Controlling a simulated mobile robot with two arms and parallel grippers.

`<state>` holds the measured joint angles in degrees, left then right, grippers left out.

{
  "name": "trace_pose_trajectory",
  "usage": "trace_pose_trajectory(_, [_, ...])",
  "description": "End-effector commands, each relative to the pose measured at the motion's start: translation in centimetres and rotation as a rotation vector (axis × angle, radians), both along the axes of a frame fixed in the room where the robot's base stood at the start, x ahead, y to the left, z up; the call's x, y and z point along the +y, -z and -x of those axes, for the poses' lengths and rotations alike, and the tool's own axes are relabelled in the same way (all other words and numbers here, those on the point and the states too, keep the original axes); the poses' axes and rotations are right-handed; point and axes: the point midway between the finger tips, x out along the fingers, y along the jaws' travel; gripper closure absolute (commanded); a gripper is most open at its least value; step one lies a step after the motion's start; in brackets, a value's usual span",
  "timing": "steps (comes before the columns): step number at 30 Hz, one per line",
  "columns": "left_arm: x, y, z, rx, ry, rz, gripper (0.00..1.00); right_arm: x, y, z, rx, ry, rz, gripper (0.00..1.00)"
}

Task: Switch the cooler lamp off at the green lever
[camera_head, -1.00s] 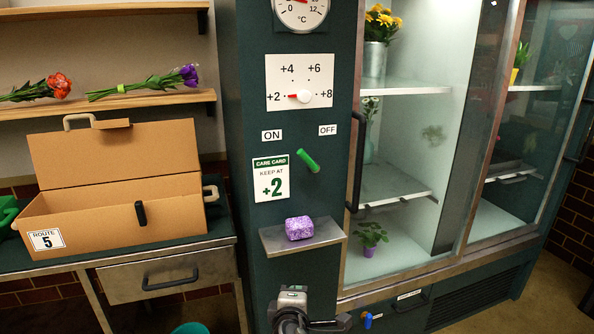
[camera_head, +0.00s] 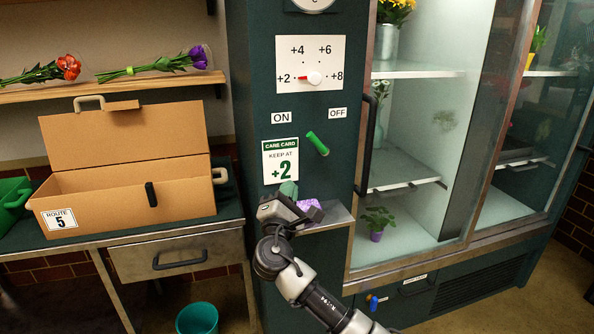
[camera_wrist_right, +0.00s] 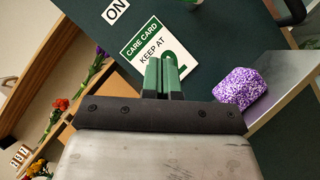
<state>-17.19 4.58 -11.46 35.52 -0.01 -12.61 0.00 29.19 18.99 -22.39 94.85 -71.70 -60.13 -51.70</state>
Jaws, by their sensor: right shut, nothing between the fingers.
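The green lever (camera_head: 318,143) is on the dark front of the cooler's column, below and between the ON label (camera_head: 281,118) and the OFF label (camera_head: 338,113). It slants, with its upper end leaning left towards ON. My right gripper (camera_head: 289,189) is in front of the column, below and left of the lever and apart from it. Its green-tipped fingers show closed together and empty in the right wrist view (camera_wrist_right: 162,76), in front of the care card (camera_wrist_right: 158,50). The cooler interior (camera_head: 415,120) looks bright. My left gripper is not in view.
A purple speckled block (camera_head: 309,205) sits on a small metal shelf (camera_head: 338,216), partly hidden behind my right gripper. The black cooler door handle (camera_head: 366,145) stands out right of the lever. A dial plate (camera_head: 310,52) is above. An open cardboard box (camera_head: 125,195) is at left.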

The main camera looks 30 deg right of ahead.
Motion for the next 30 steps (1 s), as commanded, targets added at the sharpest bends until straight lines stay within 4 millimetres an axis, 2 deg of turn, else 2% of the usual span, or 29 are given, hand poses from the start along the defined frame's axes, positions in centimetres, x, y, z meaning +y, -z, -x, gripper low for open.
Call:
trace_pose_trajectory(14, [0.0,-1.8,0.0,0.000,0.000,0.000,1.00,-6.0,-3.8,-6.6,-0.001,0.003,0.000,1.00])
trace_pose_trajectory(21, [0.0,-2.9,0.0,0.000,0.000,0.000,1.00,-8.2,-5.6,-6.4,-0.001,0.001,0.000,1.00])
trace_pose_trajectory(30, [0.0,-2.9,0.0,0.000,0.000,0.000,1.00,-8.6,-5.7,-6.4,0.001,-0.001,-0.002,1.00])
